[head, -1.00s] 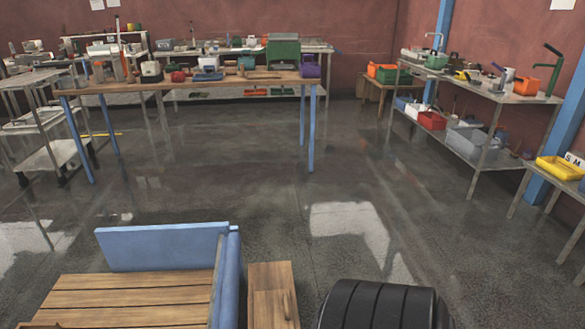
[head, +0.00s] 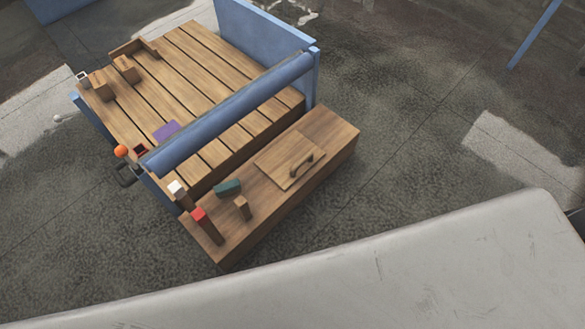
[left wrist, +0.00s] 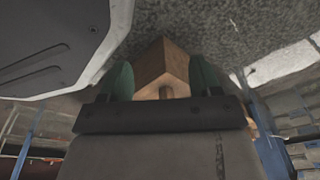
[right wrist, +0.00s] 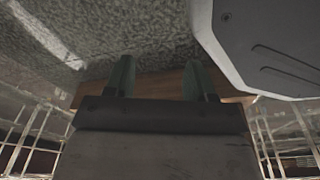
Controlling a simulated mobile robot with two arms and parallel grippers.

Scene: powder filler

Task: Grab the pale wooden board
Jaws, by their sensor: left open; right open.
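The pale wooden board (head: 290,160) lies flat on top of a long wooden bench (head: 330,130) in the head view. It has a dark handle (head: 306,165) on its upper face. Neither gripper shows in the head view. In the left wrist view my left gripper (left wrist: 162,80) is open, with a brown wooden form beyond its fingers. In the right wrist view my right gripper (right wrist: 158,78) is open, with a brown wooden surface behind its fingers. I cannot make out the board in either wrist view.
A red-topped block (head: 207,226), a white-topped block (head: 180,193), a teal block (head: 228,188) and a small wooden block (head: 242,208) stand near the bench's left end. A slatted wooden platform (head: 195,65) with a blue rail (head: 230,112) adjoins the bench. Floor is clear right of it.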

